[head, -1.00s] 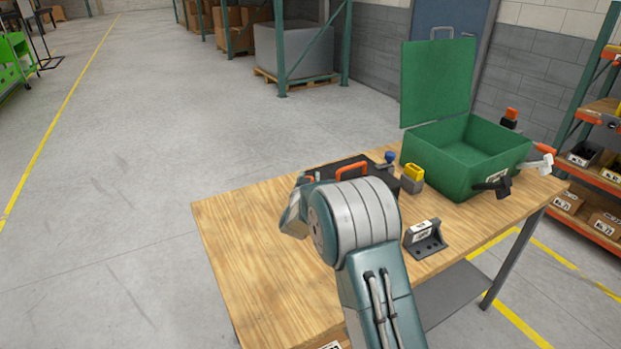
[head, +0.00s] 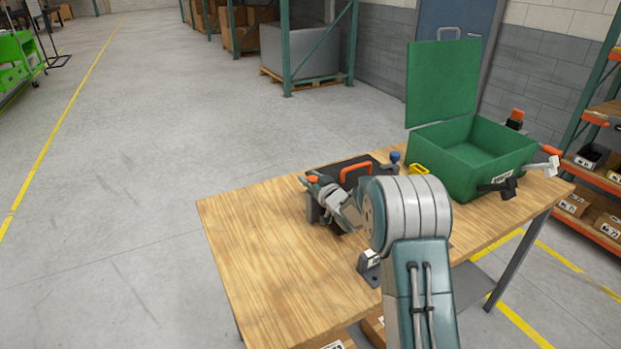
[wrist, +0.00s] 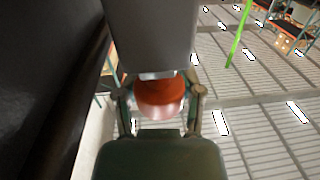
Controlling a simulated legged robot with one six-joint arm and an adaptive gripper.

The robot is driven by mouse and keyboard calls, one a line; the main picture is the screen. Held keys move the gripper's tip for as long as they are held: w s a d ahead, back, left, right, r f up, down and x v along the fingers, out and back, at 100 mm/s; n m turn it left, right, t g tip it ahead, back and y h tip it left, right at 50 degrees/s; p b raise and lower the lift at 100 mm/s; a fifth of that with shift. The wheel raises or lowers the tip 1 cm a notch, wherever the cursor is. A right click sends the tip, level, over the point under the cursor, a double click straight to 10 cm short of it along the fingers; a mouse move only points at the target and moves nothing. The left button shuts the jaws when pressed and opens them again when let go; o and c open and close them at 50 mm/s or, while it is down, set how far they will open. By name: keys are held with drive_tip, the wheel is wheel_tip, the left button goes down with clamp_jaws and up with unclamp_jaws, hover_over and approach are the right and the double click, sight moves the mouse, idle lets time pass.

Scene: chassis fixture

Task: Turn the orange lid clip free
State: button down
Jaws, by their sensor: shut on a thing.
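A dark chassis case (head: 379,168) with an orange handle (head: 357,168) sits on the wooden workbench. My gripper (head: 313,181) is at the case's left front corner, with my arm reaching in from the right. A small orange part, the lid clip (head: 311,179), shows at the gripper's tip. In the wrist view my gripper (wrist: 160,112) is shut around the orange clip (wrist: 160,92), which sits between its two fingers. A grey block hides the clip's upper end there. My gripper and wrist hide the case's front. The clip's turn angle cannot be told.
A green bin (head: 452,187) with a raised lid (head: 440,85) stands at the back right. A blue knob (head: 394,157) and a yellow part (head: 420,169) lie between it and the case. A grey bracket (head: 369,268) is beside my arm. The left bench top (head: 255,255) is clear.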

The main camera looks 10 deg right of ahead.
drive_tip(key=shift+a+n+g+y, duration=0.1)
drive_tip(key=shift+n+g+y, duration=0.3)
drive_tip(key=shift+n+y, duration=0.3)
drive_tip(key=shift+y, duration=0.4)
drive_tip(key=c, duration=0.5)
unclamp_jaws()
drive_tip(key=v, duration=1.2)
drive_tip(key=shift+r, duration=0.15)
